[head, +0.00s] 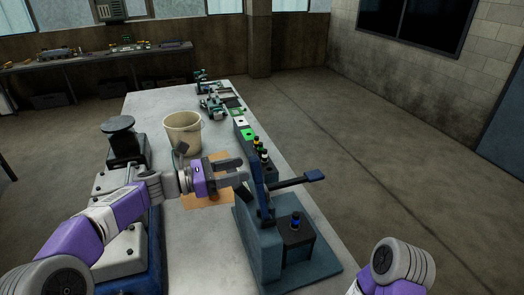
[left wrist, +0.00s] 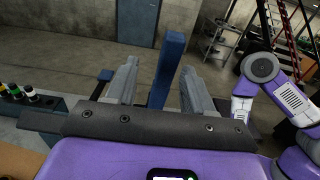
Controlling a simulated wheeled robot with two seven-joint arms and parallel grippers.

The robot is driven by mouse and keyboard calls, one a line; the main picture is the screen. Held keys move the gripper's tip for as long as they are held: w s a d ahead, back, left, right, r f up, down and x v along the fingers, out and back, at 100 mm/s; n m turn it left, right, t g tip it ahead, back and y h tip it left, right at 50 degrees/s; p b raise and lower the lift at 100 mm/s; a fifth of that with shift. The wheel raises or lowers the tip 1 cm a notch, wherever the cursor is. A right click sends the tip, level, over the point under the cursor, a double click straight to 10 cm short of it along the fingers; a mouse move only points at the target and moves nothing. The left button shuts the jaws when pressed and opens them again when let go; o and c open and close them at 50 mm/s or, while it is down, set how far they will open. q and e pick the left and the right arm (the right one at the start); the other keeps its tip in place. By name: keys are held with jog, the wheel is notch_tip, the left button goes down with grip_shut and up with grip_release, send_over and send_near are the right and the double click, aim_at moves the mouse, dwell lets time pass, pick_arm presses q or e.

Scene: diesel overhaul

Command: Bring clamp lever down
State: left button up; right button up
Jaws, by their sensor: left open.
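The blue clamp fixture (head: 262,240) stands on the near right part of the table. My left gripper (head: 240,172) is open beside the post. My right gripper is out of view.
A dark block with a blue-ringed part (head: 296,222) sits on the fixture's base under the lever. A beige bucket (head: 183,133), an orange mat (head: 205,200) and several small bottles (head: 260,150) are nearby. Floor right of the table is clear.

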pick_arm(q)
jog(key=x, duration=0.4)
jog(key=s+x, duration=0.1)
jog(key=x, duration=0.2)
jog(key=shift+s+d+r+p, duration=0.1)
jog(key=shift+d+r+p, duration=0.15)
jog(key=shift+p, duration=0.05)
grip_shut()
